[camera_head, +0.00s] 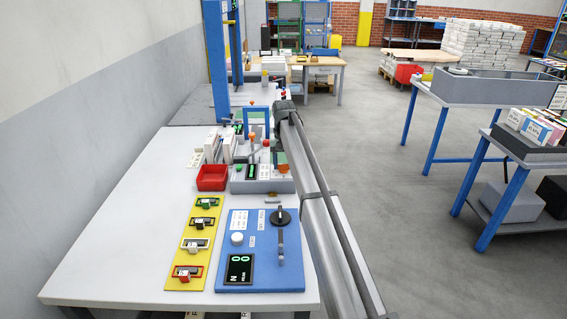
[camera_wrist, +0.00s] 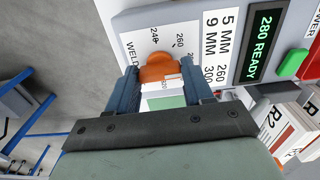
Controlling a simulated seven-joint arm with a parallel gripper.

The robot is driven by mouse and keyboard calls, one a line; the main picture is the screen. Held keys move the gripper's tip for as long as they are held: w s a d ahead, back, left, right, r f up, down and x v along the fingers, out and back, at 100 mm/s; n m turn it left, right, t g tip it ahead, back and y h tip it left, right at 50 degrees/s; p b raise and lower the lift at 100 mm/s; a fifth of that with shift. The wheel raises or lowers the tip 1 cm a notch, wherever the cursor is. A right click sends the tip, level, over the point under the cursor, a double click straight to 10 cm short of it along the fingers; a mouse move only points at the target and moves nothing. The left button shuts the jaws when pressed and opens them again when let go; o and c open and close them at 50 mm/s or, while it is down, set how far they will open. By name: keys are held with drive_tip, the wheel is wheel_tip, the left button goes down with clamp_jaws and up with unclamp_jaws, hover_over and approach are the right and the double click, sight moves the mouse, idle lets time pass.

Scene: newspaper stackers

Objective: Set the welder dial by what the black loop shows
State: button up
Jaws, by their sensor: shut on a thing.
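My gripper (camera_wrist: 160,76) has its two fingers on either side of the orange dial knob (camera_wrist: 158,68) and is shut on it. The dial's white scale (camera_wrist: 152,24) reads "WELD", with 240 and 260 beyond the knob. A chart (camera_wrist: 216,45) beside it pairs 5 MM with 260 and 9 MM with 300. The welder display (camera_wrist: 264,32) reads "280 READY". In the head view, the grey welder (camera_head: 258,187) stands on the white table. The yellow board (camera_head: 196,228) bears several small coloured pieces, one of them dark (camera_head: 200,222); I cannot make out a loop's reading.
A blue panel (camera_head: 262,258) with a white knob, a black lever and a green-digit display lies nearer on the table. A red bin (camera_head: 212,177) sits left of the welder. A green button (camera_wrist: 293,62) is beside the display. The table's left front is clear.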

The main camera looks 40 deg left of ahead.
drive_tip(key=n, duration=0.4)
drive_tip(key=shift+n, duration=2.2)
drive_tip(key=o, duration=1)
drive_tip(key=shift+o, duration=0.2)
wheel_tip(320, 180, up, 14)
drive_tip(key=shift+f, duration=0.1)
